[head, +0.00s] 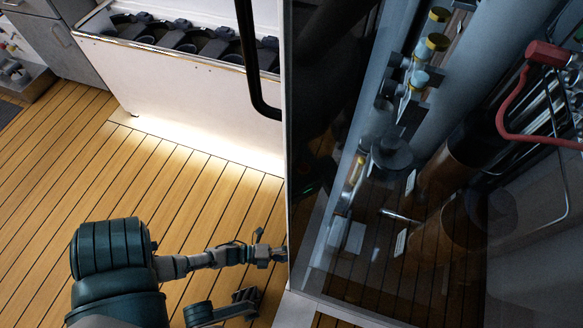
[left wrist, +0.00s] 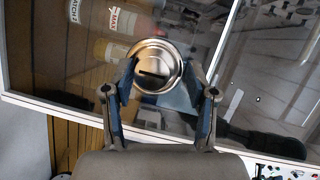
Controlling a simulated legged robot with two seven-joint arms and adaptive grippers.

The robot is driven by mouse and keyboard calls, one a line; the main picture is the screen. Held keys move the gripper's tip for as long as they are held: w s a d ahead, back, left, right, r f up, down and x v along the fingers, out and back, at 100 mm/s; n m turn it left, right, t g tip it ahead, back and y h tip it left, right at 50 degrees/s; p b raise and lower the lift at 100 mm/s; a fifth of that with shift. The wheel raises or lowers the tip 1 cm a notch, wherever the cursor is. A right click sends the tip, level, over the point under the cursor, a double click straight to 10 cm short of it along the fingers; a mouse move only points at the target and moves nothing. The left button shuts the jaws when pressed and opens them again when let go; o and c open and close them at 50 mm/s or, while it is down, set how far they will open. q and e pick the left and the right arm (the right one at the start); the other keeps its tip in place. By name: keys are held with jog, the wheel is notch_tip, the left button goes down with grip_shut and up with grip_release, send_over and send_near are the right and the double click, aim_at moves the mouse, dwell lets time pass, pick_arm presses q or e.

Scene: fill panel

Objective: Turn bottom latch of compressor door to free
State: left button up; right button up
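The latch (left wrist: 156,66) is a round silver metal disc with a dark slot, in the left wrist view. My left gripper (left wrist: 162,72) is open, one blue-tipped finger on each side of the latch. The left fingertip overlaps its rim; I cannot tell whether either finger touches it. In the head view the left gripper (head: 268,255) reaches the near edge of the door (head: 330,200), and the latch is hidden there. My right gripper is not in view.
A white cabinet (head: 180,90) with dark items on top is behind. Cylinders (head: 450,160), pipes and a red handle (head: 510,110) show at right. The wooden floor (head: 130,180) at left is clear.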

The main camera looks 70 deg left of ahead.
pick_arm(q)
jog(key=shift+s+f, duration=0.15)
jog(key=shift+f, duration=0.05)
jog(key=v, duration=1.2)
jog(key=shift+r, duration=0.15)
